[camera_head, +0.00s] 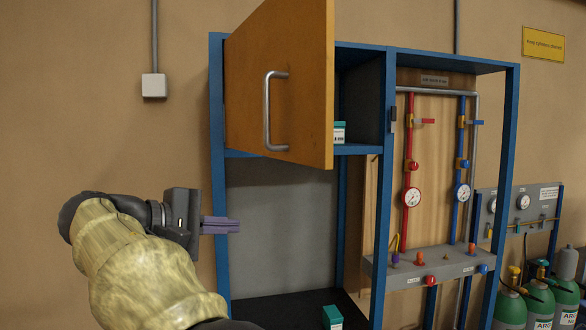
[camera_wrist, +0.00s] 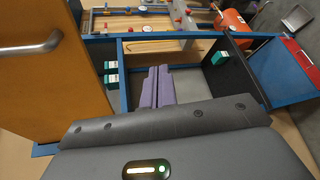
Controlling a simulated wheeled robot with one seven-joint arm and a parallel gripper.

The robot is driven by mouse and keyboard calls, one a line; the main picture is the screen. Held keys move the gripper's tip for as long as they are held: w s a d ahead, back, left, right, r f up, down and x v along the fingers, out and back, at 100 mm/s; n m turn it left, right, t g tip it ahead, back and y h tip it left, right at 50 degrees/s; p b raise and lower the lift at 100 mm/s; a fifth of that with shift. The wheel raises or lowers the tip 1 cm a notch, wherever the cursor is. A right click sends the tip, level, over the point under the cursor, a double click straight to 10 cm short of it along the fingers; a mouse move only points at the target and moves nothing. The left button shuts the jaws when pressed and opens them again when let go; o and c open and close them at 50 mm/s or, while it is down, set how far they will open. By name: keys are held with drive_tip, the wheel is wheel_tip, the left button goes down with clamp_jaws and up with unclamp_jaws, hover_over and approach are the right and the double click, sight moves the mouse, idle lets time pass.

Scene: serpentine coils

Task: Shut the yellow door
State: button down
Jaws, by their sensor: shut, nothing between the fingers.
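The yellow door (camera_head: 293,95) is orange-yellow with a grey bar handle (camera_head: 268,112). It stands open, swung out from the upper left compartment of the blue-framed cabinet (camera_head: 217,150). In the wrist view the door (camera_wrist: 40,85) fills the left side, with its handle (camera_wrist: 35,47) near the upper left. My gripper (camera_head: 238,225) is below and left of the door, apart from it, with its purple fingers pointing right. The fingers (camera_wrist: 158,88) are together and empty in the wrist view.
A green-and-white box (camera_head: 339,132) stands on the upper shelf; another (camera_head: 332,317) is on the lower one. Red and blue pipes with gauges (camera_head: 412,193) fill the right bay. Green gas cylinders (camera_head: 540,302) stand at far right. The lower left bay is mostly empty.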

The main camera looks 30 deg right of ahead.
sight(311, 151)
drive_tip(key=s+a+r+m+g+h, duration=0.1)
drive_tip(key=s+a+r+m, duration=0.1)
drive_tip(key=s+r, duration=0.2)
drive_tip(key=s+a+r+m+g+h, duration=0.2)
drive_tip(key=s+a+r+m, duration=0.1)
drive_tip(key=r, duration=0.6)
drive_tip(key=shift+s+a+m+g, duration=0.15)
drive_tip(key=shift+s+m+g, duration=0.15)
drive_tip(key=shift+s, duration=0.5)
drive_tip(key=shift+r+p, duration=0.15)
drive_tip(key=shift+p, duration=0.2)
drive_tip(key=d+p, duration=0.2)
drive_tip(key=d, duration=0.2)
drive_tip(key=d+p, duration=0.1)
drive_tip(key=d, duration=0.3)
drive_tip(key=d+p, duration=0.2)
drive_tip(key=d, duration=0.2)
drive_tip(key=shift+s+d+r+p, duration=0.15)
drive_tip(key=shift+s+d+p, duration=0.1)
drive_tip(key=shift+d+p, duration=0.15)
drive_tip(key=shift+d+f, duration=0.2)
drive_tip(key=shift+d, duration=0.4)
